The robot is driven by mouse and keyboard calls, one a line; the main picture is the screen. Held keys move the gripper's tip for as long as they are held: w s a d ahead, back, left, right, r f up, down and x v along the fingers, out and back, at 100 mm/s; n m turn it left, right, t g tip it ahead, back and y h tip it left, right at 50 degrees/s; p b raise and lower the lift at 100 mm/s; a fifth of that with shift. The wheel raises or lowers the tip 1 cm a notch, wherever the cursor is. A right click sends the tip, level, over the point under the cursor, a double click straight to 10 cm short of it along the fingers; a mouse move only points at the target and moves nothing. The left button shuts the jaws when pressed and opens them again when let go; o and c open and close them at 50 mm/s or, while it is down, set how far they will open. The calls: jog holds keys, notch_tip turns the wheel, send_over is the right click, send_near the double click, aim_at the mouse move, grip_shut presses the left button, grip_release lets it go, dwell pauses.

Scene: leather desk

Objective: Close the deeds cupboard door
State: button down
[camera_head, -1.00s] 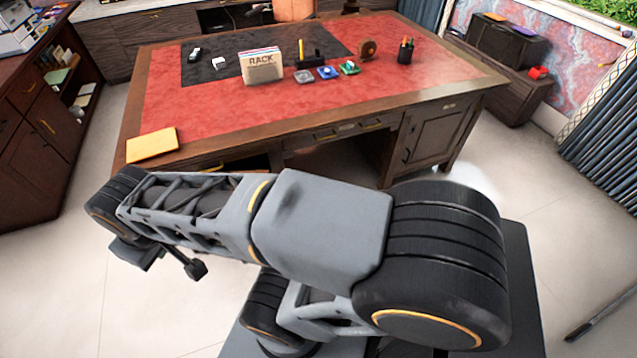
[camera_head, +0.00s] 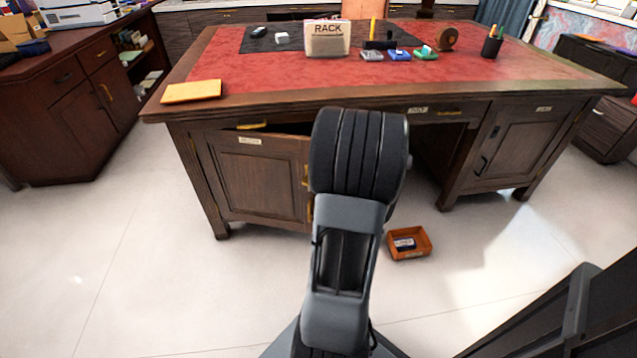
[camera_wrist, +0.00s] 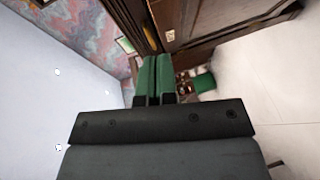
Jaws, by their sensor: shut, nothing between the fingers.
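The desk's left pedestal has a dark wooden door (camera_head: 255,180) with a small label and brass fittings at its right edge. A dark gap shows above its top right, so it looks ajar, but how far I cannot tell. The right pedestal has another door (camera_head: 515,148), which looks shut. The labels are too small to read, so I cannot tell which is the deeds cupboard. My gripper (camera_wrist: 155,78) shows in the wrist view with its green fingers together and empty, close to dark wooden panels. In the head view it is hidden behind my arm.
An orange tray (camera_head: 397,255) with a small item lies on the floor right of my arm. The red desk top (camera_head: 440,72) holds a rack box (camera_head: 328,44), a yellow folder (camera_head: 191,92) and a pen cup (camera_head: 491,47). The floor at the left is clear.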

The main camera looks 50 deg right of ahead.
jog(key=s+d+f+n+t+b, duration=0.2)
jog(key=s+f+b, duration=0.2)
jog(key=f, duration=0.3)
jog(key=d+b+x, duration=0.2)
jog(key=b+x, duration=0.1)
jog(key=x, duration=0.9)
jog(key=shift+s+r+n+t+y, duration=0.15)
jog(key=shift+r+n+t+y, duration=0.15)
jog(key=shift+r+y, duration=0.15)
jog(key=shift+d, duration=0.15)
